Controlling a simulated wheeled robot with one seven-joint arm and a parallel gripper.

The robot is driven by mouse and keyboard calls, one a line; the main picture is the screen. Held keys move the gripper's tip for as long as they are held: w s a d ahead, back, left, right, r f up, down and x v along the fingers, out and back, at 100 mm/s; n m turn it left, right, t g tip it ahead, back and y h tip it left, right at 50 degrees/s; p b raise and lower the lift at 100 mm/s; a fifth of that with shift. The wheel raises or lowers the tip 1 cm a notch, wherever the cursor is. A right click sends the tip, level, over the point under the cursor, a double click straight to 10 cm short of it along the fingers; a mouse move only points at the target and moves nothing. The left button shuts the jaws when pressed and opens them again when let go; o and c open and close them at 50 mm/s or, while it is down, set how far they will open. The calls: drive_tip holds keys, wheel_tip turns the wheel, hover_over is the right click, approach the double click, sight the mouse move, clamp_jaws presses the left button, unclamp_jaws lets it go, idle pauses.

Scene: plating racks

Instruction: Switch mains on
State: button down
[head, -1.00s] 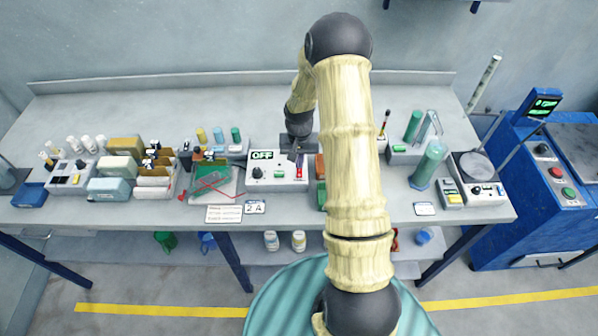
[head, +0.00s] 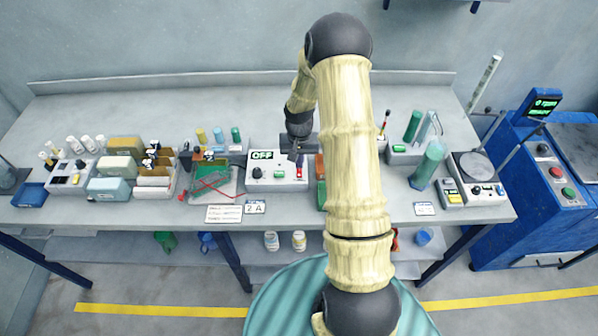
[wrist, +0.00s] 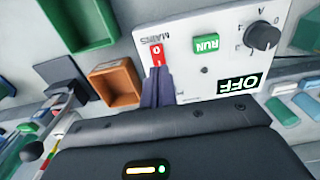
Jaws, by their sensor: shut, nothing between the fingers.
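The white power unit (head: 277,171) stands on the bench with its display (head: 262,155) reading OFF. Its front has a black knob (wrist: 263,36), a green RUN button (wrist: 206,44) and a red rocker switch (wrist: 156,55) labelled MAINS, marked 0 and I. In the head view the red switch (head: 299,171) is at the unit's right end. My gripper (wrist: 157,72) is shut and empty, its fingertips right at the switch's lower edge in the wrist view. I cannot tell whether they touch it. In the head view my gripper (head: 294,157) is just behind the switch.
The rear of the bench is mostly clear.

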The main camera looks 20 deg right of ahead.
sight(298, 171)
drive_tip(key=shift+f+b, duration=0.65)
drive_tip(key=shift+f, duration=0.3)
idle(0.6)
drive_tip(key=shift+r+p, duration=2.45)
drive_tip(key=shift+r, duration=1.1)
drive_tip(key=shift+r, duration=0.1)
drive_tip(key=s+a+r+n+t+b, duration=0.1)
drive_tip(key=s+a+r+n+b, duration=0.1)
drive_tip(key=s+a+r, duration=0.3)
drive_tip(key=s+a+r+n+t+b, duration=0.1)
drive_tip(key=s+a+r, duration=0.4)
drive_tip(key=s, duration=0.8)
wheel_tip(298, 171, up, 4)
drive_tip(key=shift+a+f+n+t+b, duration=0.2)
drive_tip(key=shift+a+n+t+b, duration=0.15)
drive_tip(key=shift+n, duration=0.45)
drive_tip(key=shift+s, duration=0.15)
